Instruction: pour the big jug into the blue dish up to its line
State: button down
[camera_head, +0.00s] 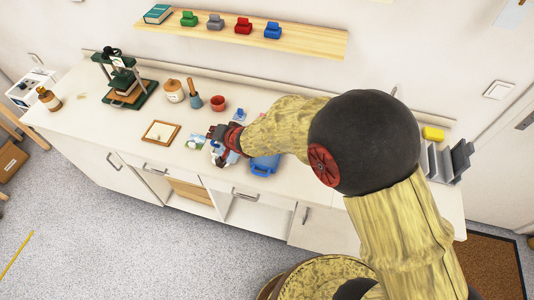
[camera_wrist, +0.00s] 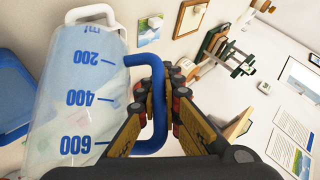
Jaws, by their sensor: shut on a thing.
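My gripper (camera_wrist: 160,88) is shut on the blue handle of the big jug (camera_wrist: 85,95). The jug is clear, with blue marks for 200, 400 and 600 that read upside down in the wrist view. I cannot tell its tilt or how full it is. In the head view my gripper (camera_head: 222,138) is over the counter's front part and hides most of the jug. The blue dish (camera_head: 264,166) sits on the counter just right of the gripper, partly under my arm. A blue edge of it shows at the left of the wrist view (camera_wrist: 12,95). Its line is not visible.
A shelf (camera_head: 260,36) hangs above.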

jog(key=shift+a+f+h+b, duration=0.4)
jog(key=shift+h+b, duration=0.1)
jog(key=shift+b, duration=1.6)
jog(key=shift+n+b, duration=0.3)
jog(key=shift+b, duration=0.2)
jog(key=b, duration=0.2)
jog(key=shift+a+f+b, duration=0.2)
jog(key=shift+a+b, duration=0.05)
jog(key=shift+b, duration=0.05)
jog(key=b, duration=0.3)
jog(key=shift+a+f+h, duration=0.15)
jog(key=shift+h, duration=0.15)
jog(key=b, duration=0.5)
jog(key=shift+s+a+f+b, duration=0.1)
jog(key=shift+a+b, duration=0.1)
jog(key=shift+b, duration=0.15)
jog(key=shift+n+h+b, duration=0.3)
jog(key=shift+b, duration=0.1)
jog(key=b, duration=0.3)
jog(key=shift+s+a+f+h+b, duration=0.1)
jog(key=shift+a+f+h+b, duration=0.15)
jog(key=shift+f+h+b, duration=0.05)
